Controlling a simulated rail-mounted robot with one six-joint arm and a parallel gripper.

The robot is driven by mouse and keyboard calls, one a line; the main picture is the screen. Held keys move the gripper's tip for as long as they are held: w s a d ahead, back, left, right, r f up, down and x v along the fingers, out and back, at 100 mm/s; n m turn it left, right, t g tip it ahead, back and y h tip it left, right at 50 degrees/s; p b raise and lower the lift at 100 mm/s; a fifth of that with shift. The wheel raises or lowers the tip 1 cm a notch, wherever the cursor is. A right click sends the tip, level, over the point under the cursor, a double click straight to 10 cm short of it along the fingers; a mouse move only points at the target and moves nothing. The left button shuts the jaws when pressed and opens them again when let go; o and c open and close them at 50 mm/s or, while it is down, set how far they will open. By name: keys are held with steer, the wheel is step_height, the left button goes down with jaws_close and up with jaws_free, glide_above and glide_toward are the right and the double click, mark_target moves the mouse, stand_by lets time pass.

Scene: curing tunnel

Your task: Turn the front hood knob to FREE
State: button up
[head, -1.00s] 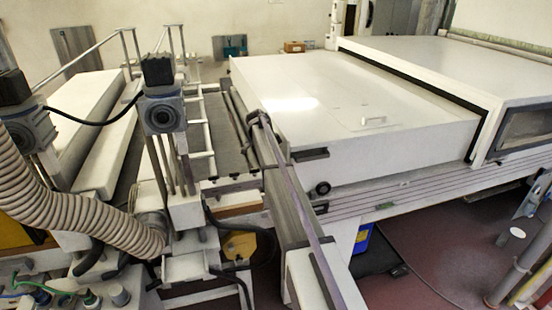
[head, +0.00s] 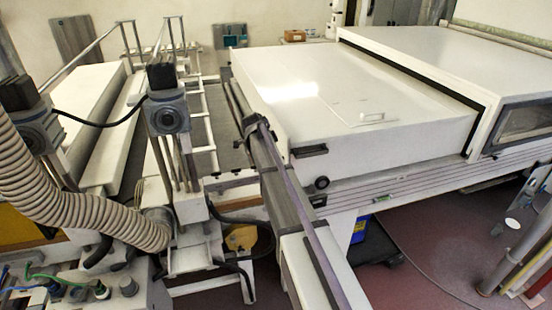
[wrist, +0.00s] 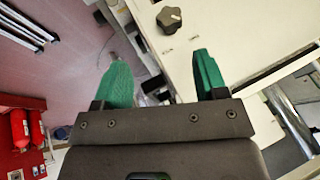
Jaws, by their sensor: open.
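The front hood knob (wrist: 170,18) is black and lobed, with a white pointer mark, on a pale panel in the wrist view. Small dark labels beside it are too small to read. My gripper (wrist: 158,62) has two green fingers spread apart with nothing between them. The knob lies beyond the fingertips, apart from them, slightly nearer the right finger in the picture. In the head view a small round black knob (head: 322,183) sits on the front face of the white hood (head: 300,85), below a black handle. I cannot make out my gripper's fingers there.
A black handle (head: 310,150) juts from the hood's front edge. A ribbed hose (head: 75,200) and upright columns stand at the left. Red cylinders (wrist: 25,128) stand at the left in the wrist view. Open reddish floor (head: 430,240) lies right of the hood's front.

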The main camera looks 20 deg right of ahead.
steer(key=w+b+x, duration=0.1)
steer(key=b+x, duration=0.8)
steer(key=x, duration=0.2)
steer(key=shift+w, duration=0.25)
steer(key=shift+d+r, duration=0.1)
